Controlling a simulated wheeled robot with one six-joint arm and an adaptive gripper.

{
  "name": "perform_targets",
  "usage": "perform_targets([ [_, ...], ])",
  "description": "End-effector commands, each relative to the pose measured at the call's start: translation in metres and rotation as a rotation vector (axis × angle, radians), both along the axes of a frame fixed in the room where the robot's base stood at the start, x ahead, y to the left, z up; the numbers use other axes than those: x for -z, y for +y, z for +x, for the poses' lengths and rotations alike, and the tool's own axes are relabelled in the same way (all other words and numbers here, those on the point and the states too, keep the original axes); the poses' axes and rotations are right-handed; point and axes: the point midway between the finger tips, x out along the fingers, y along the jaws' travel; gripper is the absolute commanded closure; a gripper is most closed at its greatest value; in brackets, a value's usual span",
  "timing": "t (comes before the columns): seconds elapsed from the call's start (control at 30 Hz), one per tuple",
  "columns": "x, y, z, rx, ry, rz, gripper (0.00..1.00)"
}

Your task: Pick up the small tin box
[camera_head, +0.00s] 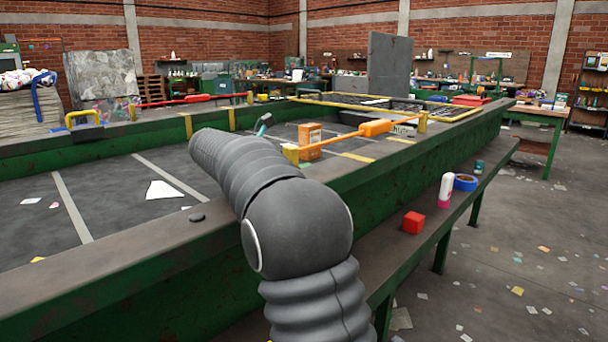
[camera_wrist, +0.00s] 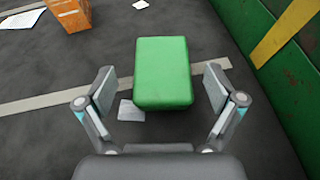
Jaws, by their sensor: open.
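In the wrist view a green box with rounded edges (camera_wrist: 163,72), which looks like the small tin box, lies on the dark belt (camera_wrist: 40,135). My gripper (camera_wrist: 160,86) is open, with one finger on each side of the box's near part and a gap on both sides. I cannot tell how high the fingers are above the belt.
An orange carton (camera_wrist: 70,12) stands at the upper left in the wrist view. The belt's green side wall (camera_wrist: 285,85) rises to the right. In the head view a red cube (camera_head: 413,222), a white bottle (camera_head: 446,189) and blue tape (camera_head: 465,182) sit on the side ledge.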

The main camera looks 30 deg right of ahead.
Motion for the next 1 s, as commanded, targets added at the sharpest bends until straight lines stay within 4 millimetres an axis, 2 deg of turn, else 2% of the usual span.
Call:
perform_targets([
  [0.07, 0.000, 0.000, 0.000, 0.000, 0.000, 0.000, 0.07],
  [0.1, 0.000, 0.000, 0.000, 0.000, 0.000, 0.000, 0.12],
  [0.3, 0.000, 0.000, 0.000, 0.000, 0.000, 0.000, 0.62],
  [0.33, 0.000, 0.000, 0.000, 0.000, 0.000, 0.000, 0.70],
  [0.37, 0.000, 0.000, 0.000, 0.000, 0.000, 0.000, 0.72],
  [0.77, -0.006, 0.000, 0.000, 0.001, -0.001, 0.000, 0.73],
  [0.87, -0.016, 0.000, 0.000, 0.002, -0.002, 0.000, 0.73],
  [1.0, -0.039, 0.000, 0.001, 0.001, -0.006, 0.001, 0.73],
])
